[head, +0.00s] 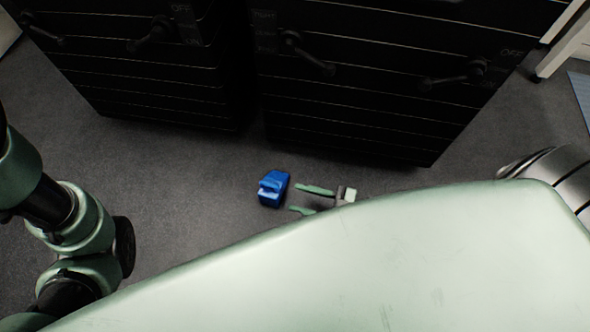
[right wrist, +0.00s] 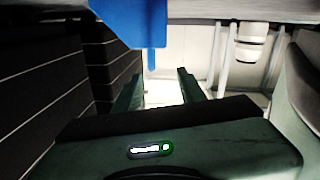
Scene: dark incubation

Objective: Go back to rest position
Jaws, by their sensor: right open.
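My right gripper (head: 296,198) shows in the head view just past the edge of my pale green body, its two green fingers apart and pointing left. A blue object (head: 272,188) lies just beyond the fingertips, with a small gap. In the right wrist view the gripper (right wrist: 158,75) is open with nothing between its fingers. The blue object (right wrist: 135,22) shows there at the top, beyond the fingers. I cannot tell what it rests on. My left arm (head: 75,225) is folded at the left of the head view; its gripper does not show.
Two black cabinets (head: 350,125) with dark handles stand across the top of the head view. A white frame (head: 565,40) stands at the top right. Black slatted panels (right wrist: 40,90) line the left of the wrist view.

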